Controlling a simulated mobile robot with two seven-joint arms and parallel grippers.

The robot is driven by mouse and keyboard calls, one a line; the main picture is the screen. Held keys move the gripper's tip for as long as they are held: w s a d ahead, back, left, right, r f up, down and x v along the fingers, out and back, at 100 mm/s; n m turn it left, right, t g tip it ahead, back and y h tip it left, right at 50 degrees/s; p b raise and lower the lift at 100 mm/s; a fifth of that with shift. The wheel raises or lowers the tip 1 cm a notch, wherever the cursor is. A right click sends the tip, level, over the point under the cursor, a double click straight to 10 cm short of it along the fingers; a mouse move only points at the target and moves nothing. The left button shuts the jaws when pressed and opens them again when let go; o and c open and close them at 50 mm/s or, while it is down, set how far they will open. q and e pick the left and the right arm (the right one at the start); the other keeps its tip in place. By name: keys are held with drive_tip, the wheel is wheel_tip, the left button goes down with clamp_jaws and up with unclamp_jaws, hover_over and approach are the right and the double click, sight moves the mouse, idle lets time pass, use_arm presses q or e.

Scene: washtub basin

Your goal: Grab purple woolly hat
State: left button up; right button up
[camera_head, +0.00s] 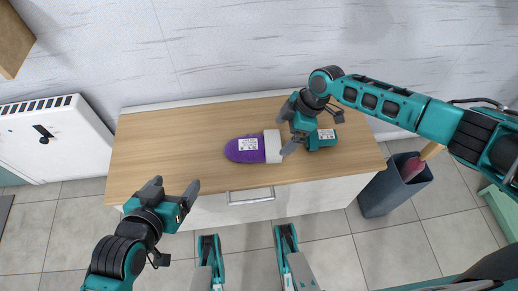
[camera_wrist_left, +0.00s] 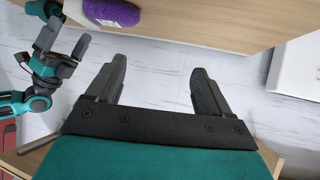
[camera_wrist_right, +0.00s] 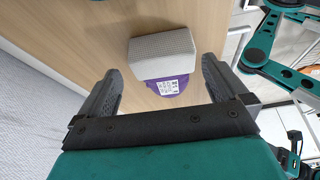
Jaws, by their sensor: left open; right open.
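The purple woolly hat (camera_head: 243,151) lies on its side on the wooden top of the cabinet (camera_head: 160,150), with its pale cuff toward the right and a white label on it. My right gripper (camera_head: 284,130) is open just right of the cuff, its fingers pointing toward it. In the right wrist view the hat's cuff (camera_wrist_right: 163,45) shows between and beyond the open fingers (camera_wrist_right: 162,66). My left gripper (camera_head: 173,187) is open and empty, low at the cabinet's front left. In the left wrist view the hat (camera_wrist_left: 190,6) is partly cut off at the top.
A drawer handle (camera_head: 250,197) is on the cabinet's front. A dark bin (camera_head: 392,190) stands on the floor at the right. A white radiator-like panel (camera_head: 50,135) is at the left. The left half of the cabinet top is clear.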

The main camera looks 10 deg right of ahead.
sight(279, 141)
drive_tip(key=b+x, duration=0.2)
drive_tip(key=x, duration=0.3)
drive_tip(key=shift+s+d, duration=0.15)
drive_tip(key=shift+f, duration=0.25)
drive_tip(key=shift+r, duration=0.1)
use_arm(q)
drive_tip(key=shift+w+d+f, duration=0.25)
drive_tip(key=shift+w+f, duration=0.05)
drive_tip(key=shift+f, duration=0.15)
use_arm(e)
drive_tip(key=c, duration=0.7)
